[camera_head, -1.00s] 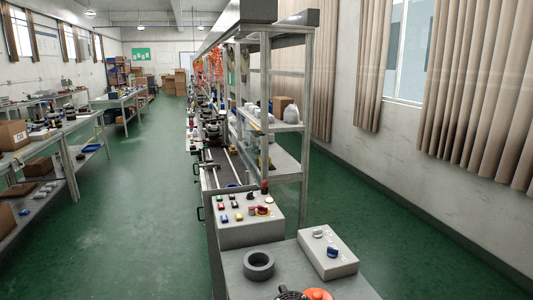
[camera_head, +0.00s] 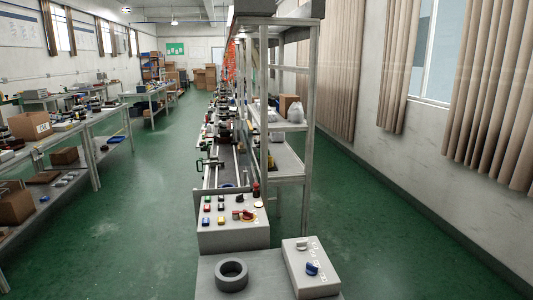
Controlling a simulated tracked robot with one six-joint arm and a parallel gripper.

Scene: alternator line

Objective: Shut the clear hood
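I cannot make out a clear hood for certain in the head view. The assembly line (camera_head: 225,170) runs away from me down the middle. A dark thin frame edge and small dark handle-like parts (camera_head: 199,163) show along its left side near the control box, but I cannot tell whether they belong to a hood or how it stands. The grey control box (camera_head: 233,235) at the near end carries coloured buttons and a red and yellow switch (camera_head: 245,215). My gripper is not in view.
A near grey table holds a dark ring (camera_head: 231,275) and a grey box with a blue knob (camera_head: 311,268). A metal shelf frame (camera_head: 285,176) stands on the line's right. Workbenches (camera_head: 95,150) line the left. Green floor (camera_head: 150,225) is free on both sides of the line.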

